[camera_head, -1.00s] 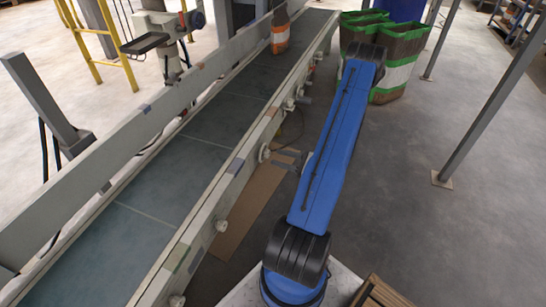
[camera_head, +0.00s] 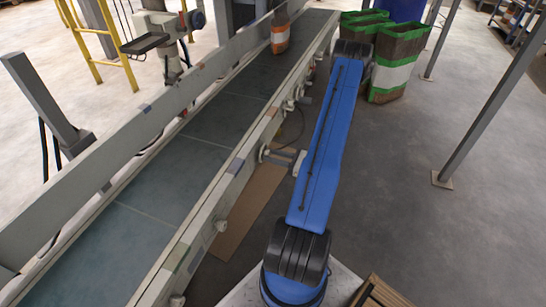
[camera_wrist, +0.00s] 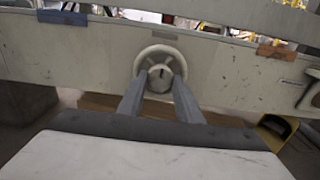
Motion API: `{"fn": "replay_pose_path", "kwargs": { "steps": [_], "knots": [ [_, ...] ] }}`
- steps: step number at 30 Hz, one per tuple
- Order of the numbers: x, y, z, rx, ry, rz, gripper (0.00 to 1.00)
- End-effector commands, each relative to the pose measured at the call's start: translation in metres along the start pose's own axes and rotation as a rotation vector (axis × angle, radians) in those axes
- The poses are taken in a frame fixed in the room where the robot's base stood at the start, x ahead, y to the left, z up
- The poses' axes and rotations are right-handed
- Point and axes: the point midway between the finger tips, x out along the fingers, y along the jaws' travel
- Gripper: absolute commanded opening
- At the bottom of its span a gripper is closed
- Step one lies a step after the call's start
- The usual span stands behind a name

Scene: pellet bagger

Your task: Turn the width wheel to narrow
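The width wheel, a pale round handwheel with a hub and a dark mark (camera_wrist: 160,68), sits on the side rail in the wrist view, straight ahead. A small pale wheel (camera_head: 263,153) on the conveyor's near side shows in the head view. My gripper (camera_wrist: 162,80) points at the wheel, its two grey fingers apart, one on each side of the hub. The fingertips overlap the lower part of the ring in the picture; I cannot tell whether they touch it. In the head view my gripper (camera_head: 285,156) is small, beside the rail and partly hidden by my arm.
The conveyor belt (camera_head: 165,178) runs away between pale rails. Several other knobs line the near rail. Green-brown sacks (camera_head: 398,62) and a grey post (camera_head: 490,100) are at the right. Open floor lies right of my arm.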

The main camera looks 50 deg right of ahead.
Motion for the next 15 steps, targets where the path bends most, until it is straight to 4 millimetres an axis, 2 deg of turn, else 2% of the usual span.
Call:
{"fn": "replay_pose_path", "kwargs": {
  "steps": [8,15],
  "knots": [
    [-0.0001,0.0002,0.0000,0.046,0.000,0.000,0.10],
    [-0.0002,0.0004,0.0000,0.192,0.000,0.000,0.10]
  ]
}}
